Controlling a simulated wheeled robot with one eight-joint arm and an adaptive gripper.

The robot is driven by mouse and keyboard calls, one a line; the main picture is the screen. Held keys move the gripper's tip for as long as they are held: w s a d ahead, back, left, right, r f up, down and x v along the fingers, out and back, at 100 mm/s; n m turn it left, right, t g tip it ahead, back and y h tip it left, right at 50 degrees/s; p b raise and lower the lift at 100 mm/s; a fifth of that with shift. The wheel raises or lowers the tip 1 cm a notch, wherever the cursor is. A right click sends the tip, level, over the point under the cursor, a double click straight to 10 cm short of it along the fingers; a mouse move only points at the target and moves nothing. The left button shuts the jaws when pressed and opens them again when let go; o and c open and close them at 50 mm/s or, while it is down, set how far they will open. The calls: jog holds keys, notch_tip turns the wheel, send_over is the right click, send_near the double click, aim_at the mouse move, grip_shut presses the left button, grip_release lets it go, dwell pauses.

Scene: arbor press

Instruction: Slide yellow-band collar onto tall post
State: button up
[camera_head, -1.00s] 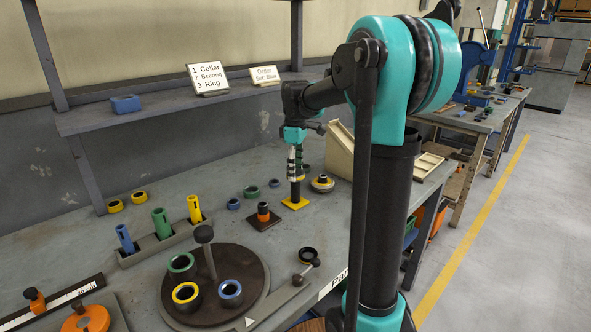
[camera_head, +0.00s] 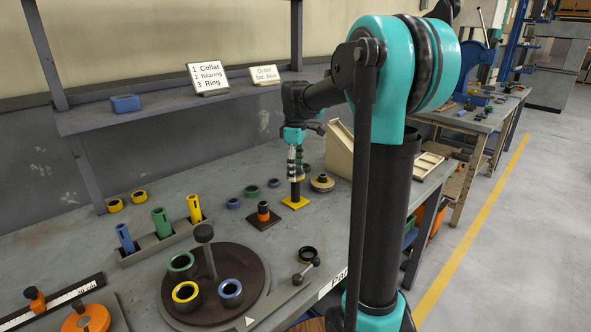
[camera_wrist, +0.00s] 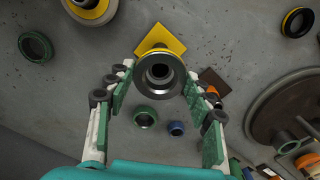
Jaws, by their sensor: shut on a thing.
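My gripper (camera_head: 296,168) is shut on the yellow-band collar (camera_wrist: 151,88), whose dark grey flange and thin yellow rim lie between the fingertips in the wrist view. In the head view the fingers mostly hide it. The tall black post (camera_head: 295,189) stands upright on a square yellow base (camera_head: 294,202), directly below the gripper. The base also shows behind the collar in the wrist view (camera_wrist: 158,35). The collar is in line with the post from above. A dark round end shows within the collar's opening. I cannot tell how far the collar is over the post.
A shorter post with an orange band (camera_head: 263,212) stands on a dark base close by on the left. A flanged grey part (camera_head: 322,183) sits to the right. Green and blue rings lie behind. A dark turntable (camera_head: 257,272) with rings is in front.

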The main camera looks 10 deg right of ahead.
jog(key=shift+f, duration=1.45)
jog(key=o, duration=1.5)
jog(key=o, duration=0.5)
jog(key=shift+o, duration=0.2)
jog(key=shift+r, duration=0.1)
jog(key=shift+r, duration=3.95)
